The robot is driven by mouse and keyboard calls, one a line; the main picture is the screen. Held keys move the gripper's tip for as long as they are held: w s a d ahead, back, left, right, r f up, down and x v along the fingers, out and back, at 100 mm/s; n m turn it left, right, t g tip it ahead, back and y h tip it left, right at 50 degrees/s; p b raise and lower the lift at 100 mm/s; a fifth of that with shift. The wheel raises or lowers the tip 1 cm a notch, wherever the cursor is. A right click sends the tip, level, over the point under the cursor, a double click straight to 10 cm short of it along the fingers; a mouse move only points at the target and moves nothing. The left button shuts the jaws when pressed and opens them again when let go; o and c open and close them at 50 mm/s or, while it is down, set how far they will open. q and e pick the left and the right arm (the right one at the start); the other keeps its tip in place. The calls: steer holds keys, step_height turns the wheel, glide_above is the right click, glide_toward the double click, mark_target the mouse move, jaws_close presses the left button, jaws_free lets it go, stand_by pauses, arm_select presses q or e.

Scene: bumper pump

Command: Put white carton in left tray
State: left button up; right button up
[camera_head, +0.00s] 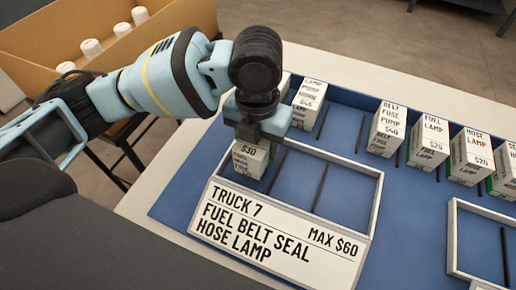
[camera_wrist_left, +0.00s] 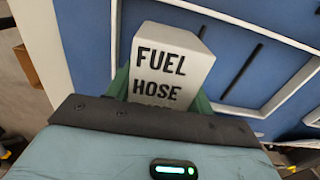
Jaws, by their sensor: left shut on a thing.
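The white carton (camera_head: 250,160), printed with black text and "$30", is under my left gripper (camera_head: 257,130) in the head view. In the left wrist view the carton (camera_wrist_left: 170,65) reads "FUEL HOSE" and sits between the green fingers, which are shut on it. The left tray (camera_head: 375,205) has a white rim, dark dividers and a "TRUCK 7, MAX $60" label. The carton is at the tray's left compartment, upright or nearly so. I cannot tell whether it touches the tray floor. The middle and right compartments look empty. My right gripper is out of view.
Several other white cartons (camera_head: 429,140) stand in a row along the back of the blue mat (camera_head: 345,125), split by dark dividers. A second white-rimmed tray (camera_head: 452,240) is at the right edge. A cardboard box (camera_head: 190,15) with white cylinders is at the upper left.

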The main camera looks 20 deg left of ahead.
arm_select(q)
step_height(320, 180, down, 2)
steer(key=shift+f, duration=0.15)
steer(key=o, duration=1.2)
steer(key=shift+f, duration=0.15)
steer(key=shift+c, duration=0.2)
steer(key=shift+r, duration=0.25)
step_height(320, 180, up, 11)
steer(key=shift+p, duration=0.95)
steer(key=shift+r, duration=0.45)
